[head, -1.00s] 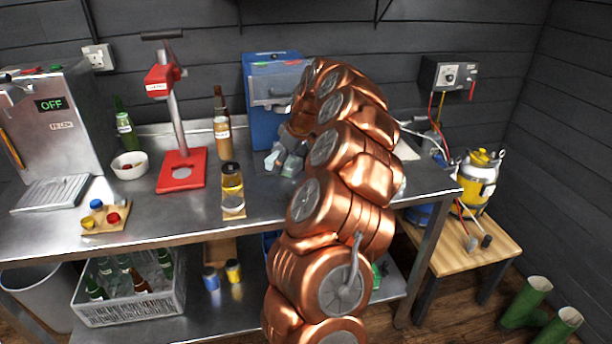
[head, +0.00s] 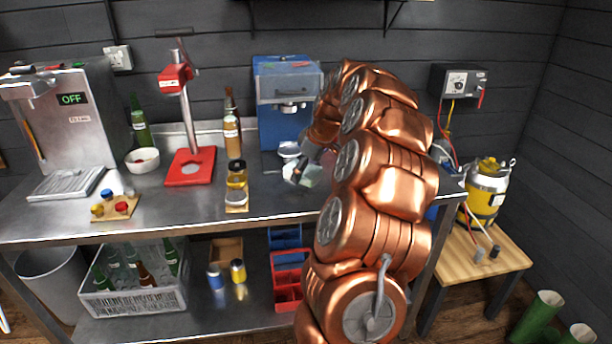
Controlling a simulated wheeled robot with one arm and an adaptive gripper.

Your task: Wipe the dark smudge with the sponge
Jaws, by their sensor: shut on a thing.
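My gripper (head: 300,171) is low over the steel bench (head: 265,205), in front of the blue machine. It is shut on a small pale, greenish block, the sponge (head: 314,178), which is partly hidden by the jaws and arm. I cannot tell whether the sponge touches the bench top. No dark smudge can be made out; my copper arm covers the right part of the bench.
The blue machine (head: 287,115) stands behind my gripper. A yellow keg (head: 487,190) sits on the wooden table at right. Bare steel lies in front.

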